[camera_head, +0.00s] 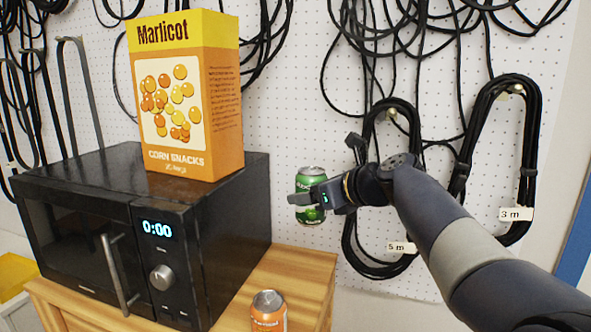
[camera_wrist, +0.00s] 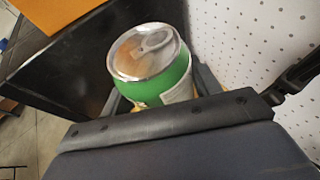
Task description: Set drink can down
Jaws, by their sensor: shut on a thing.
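A green drink can (camera_head: 311,180) is held upright in my gripper (camera_head: 308,197) in the head view. The gripper is shut around the can's lower part. The can appears in the air, above the level of the wooden surface (camera_head: 300,268) to the right of the microwave. In the wrist view the can (camera_wrist: 177,84) shows its silver top and pull tab, between the gripper's fingers (camera_wrist: 160,92). Its lower part is hidden by the gripper there.
A black microwave (camera_head: 232,218) stands at left with a yellow and orange snack box (camera_head: 225,110) on top. An orange can (camera_head: 268,312) stands in front of the microwave's right side. Black cables (camera_head: 535,130) hang on the white pegboard (camera_head: 300,110) behind.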

